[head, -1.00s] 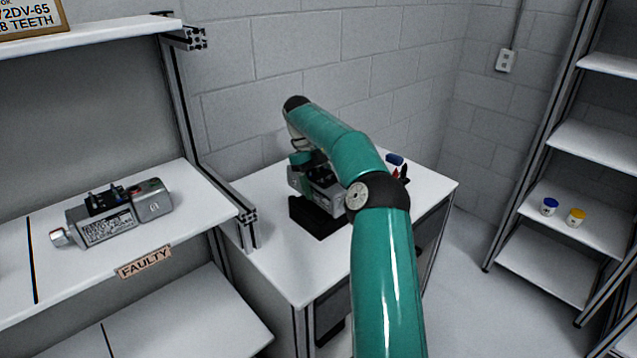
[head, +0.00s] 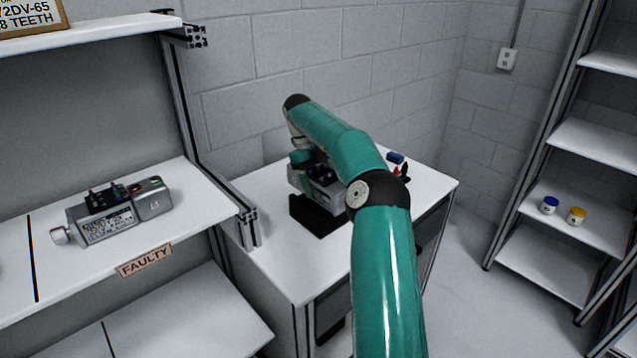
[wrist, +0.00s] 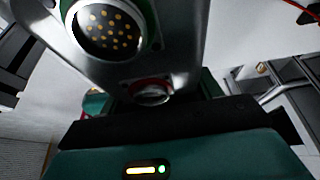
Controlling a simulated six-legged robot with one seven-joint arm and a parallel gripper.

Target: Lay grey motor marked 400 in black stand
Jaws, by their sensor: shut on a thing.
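A grey motor (head: 324,190) is at the black stand (head: 316,217) on the white table in the head view. My teal arm covers its right part, and no 400 marking can be read. My gripper (head: 303,165) is shut on this motor from above. In the wrist view the grey motor (wrist: 165,65) fills the upper middle, with a round connector of gold pins at its end. I cannot tell whether the motor rests fully in the stand or hangs just above it.
Another grey motor (head: 112,212) lies on the left shelf above a FAULTY label (head: 145,261). A shelf post (head: 247,228) stands close to the table's left edge. A blue item (head: 395,158) and red and black tools lie at the table's back right. The table's front left is clear.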

